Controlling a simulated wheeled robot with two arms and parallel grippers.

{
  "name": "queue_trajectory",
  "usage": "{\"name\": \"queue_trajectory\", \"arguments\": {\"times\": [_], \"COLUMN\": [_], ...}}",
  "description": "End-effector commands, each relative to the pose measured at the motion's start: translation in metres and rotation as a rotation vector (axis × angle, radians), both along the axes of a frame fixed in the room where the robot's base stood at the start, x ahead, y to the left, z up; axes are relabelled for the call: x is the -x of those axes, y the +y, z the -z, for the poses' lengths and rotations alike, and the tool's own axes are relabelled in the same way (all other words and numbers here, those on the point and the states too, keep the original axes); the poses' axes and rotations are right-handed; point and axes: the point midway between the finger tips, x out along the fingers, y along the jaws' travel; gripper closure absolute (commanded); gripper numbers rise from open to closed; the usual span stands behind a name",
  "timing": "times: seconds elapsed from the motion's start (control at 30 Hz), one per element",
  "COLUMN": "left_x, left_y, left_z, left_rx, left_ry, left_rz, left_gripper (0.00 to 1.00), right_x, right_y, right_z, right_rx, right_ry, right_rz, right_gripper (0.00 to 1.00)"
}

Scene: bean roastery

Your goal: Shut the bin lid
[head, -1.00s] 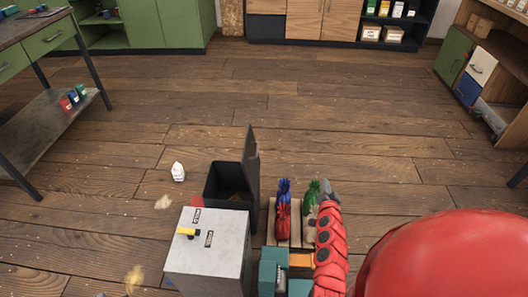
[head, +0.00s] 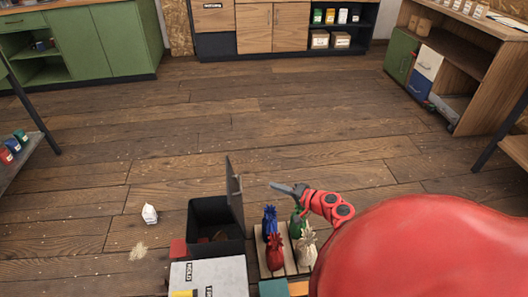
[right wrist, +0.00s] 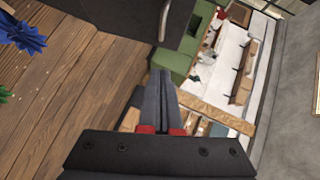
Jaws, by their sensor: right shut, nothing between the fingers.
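The dark bin (head: 202,207) stands open on the floor at lower centre of the head view. Its lid (head: 235,190) stands upright on the bin's right side. My right gripper (head: 279,187) is shut and empty, to the right of the lid and apart from it, fingers pointing left toward it. In the right wrist view the shut fingers (right wrist: 162,80) point up at a dark panel with a metal handle, which looks like the lid (right wrist: 105,22). My left gripper is not in view.
Blue, red, green and pale tied bags (head: 275,250) stand in a wooden holder right of the bin. A grey-white box (head: 220,277) stands in front of the bin. A small white bag (head: 149,214) lies on the floor to its left. The floor beyond is clear.

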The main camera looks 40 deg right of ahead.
Motion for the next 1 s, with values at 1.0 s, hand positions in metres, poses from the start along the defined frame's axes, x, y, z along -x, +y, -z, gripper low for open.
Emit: {"name": "queue_trajectory", "arguments": {"times": [1.0], "left_x": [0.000], "left_y": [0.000], "left_z": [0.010], "left_rx": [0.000], "left_ry": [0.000], "left_rz": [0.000], "left_gripper": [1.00], "right_x": [-0.098], "right_y": [0.051], "right_z": [0.038], "right_rx": [-0.003], "right_ry": [0.002], "right_rz": [-0.001], "right_gripper": [1.00]}}
